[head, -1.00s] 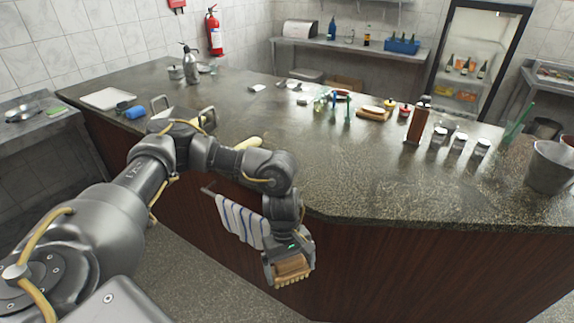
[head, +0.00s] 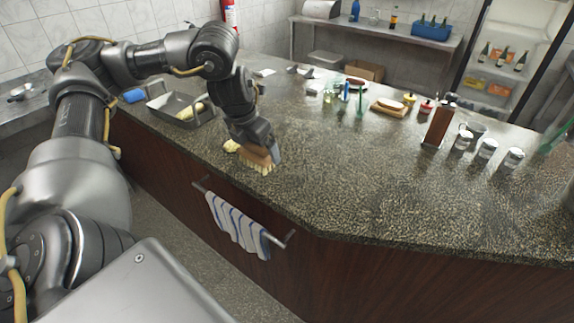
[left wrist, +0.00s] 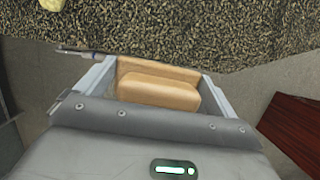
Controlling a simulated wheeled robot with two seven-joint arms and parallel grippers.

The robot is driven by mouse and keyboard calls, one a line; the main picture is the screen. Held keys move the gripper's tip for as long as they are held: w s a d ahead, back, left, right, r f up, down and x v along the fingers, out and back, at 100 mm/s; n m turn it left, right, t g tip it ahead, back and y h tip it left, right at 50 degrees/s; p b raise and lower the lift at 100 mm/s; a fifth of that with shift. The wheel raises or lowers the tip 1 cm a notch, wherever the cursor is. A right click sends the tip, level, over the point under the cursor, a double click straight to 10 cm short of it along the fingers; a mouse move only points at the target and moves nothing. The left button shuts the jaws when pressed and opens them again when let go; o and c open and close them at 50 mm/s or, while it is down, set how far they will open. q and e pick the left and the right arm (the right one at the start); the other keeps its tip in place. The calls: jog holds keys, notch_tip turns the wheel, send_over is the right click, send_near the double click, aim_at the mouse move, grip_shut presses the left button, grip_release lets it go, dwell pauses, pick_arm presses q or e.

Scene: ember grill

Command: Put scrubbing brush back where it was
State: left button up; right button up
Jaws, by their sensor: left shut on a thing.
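The scrubbing brush (head: 260,158) has a tan wooden body and pale bristles pointing down. My left gripper (head: 256,146) is shut on it. In the head view the brush is over the near edge of the dark speckled counter (head: 345,180); I cannot tell whether the bristles touch the top. In the left wrist view the tan brush body (left wrist: 158,90) sits between the two fingers, with the counter top beyond it. My right gripper is not in view.
A pale yellow lump (head: 231,146) lies on the counter just left of the brush. A metal tray (head: 183,120) stands further left. A striped towel (head: 237,224) hangs on a rail below the edge. Shakers (head: 487,149) stand right; the middle counter is clear.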

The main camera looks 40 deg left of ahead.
pick_arm(q)
jog(key=shift+a+r, duration=0.1)
jog(key=shift+w+a+f, duration=0.1)
jog(key=shift+w+f, duration=0.1)
jog(key=w+f+b, duration=0.1)
jog(key=w+f, duration=0.2)
jog(key=w, duration=0.1)
jog(key=w+a+f+b, duration=0.1)
jog(key=w+f, duration=0.2)
jog(key=w, duration=0.1)
jog(key=w+a+f+b, duration=0.1)
jog(key=w+f, duration=0.2)
jog(key=w, duration=0.1)
jog(key=shift+w+a, duration=0.25)
jog(key=shift+w, duration=0.05)
jog(key=shift+s+b+x, duration=0.15)
jog(key=shift+b+x, duration=0.05)
jog(key=shift+x, duration=0.7)
jog(key=shift+s+b+x, duration=0.15)
jog(key=shift+x, duration=0.8)
jog(key=shift+a, duration=0.1)
jog(key=shift+s+f, duration=0.1)
jog(key=o, duration=0.8)
jog(key=shift+f, duration=0.1)
jog(key=shift+c, duration=0.2)
